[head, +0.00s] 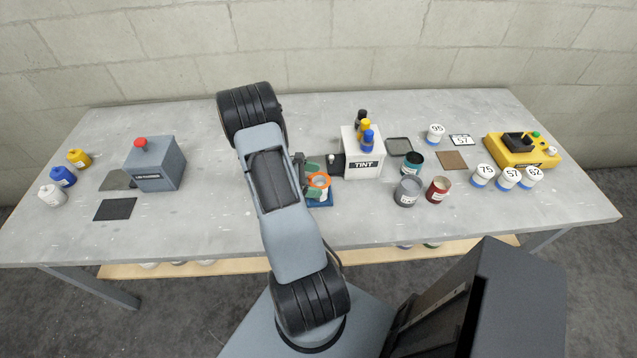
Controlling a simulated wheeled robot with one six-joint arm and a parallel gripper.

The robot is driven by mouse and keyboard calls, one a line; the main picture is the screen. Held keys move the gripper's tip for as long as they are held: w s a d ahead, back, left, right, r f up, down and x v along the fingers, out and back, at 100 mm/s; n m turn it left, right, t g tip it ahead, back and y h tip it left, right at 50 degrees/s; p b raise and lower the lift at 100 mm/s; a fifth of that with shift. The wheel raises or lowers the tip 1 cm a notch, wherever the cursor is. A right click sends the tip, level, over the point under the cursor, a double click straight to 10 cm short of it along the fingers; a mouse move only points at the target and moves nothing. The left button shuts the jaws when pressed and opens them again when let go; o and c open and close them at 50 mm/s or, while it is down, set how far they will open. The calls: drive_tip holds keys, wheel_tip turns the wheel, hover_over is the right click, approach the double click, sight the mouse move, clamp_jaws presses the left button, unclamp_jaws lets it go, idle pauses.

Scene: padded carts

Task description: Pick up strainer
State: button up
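What looks like the strainer, an orange ring with a pale inside (319,181), is near the middle of the table in the head view. It is just to the right of my arm, at or above a small blue stand (326,201). My gripper (314,172) reaches in from behind my arm, and dark green parts show right beside the ring. My arm hides much of the gripper. I cannot tell whether its fingers touch the ring or how far apart they are.
The white TINT box (363,168) with bottles on top stands close right of the gripper. Further right are a grey can (408,191), a red can (438,190), a teal can (412,163), numbered white pots and a yellow machine (521,150). A grey box (154,165) stands left.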

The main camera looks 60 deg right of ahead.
drive_tip(key=c, duration=0.8)
drive_tip(key=shift+r, duration=0.1)
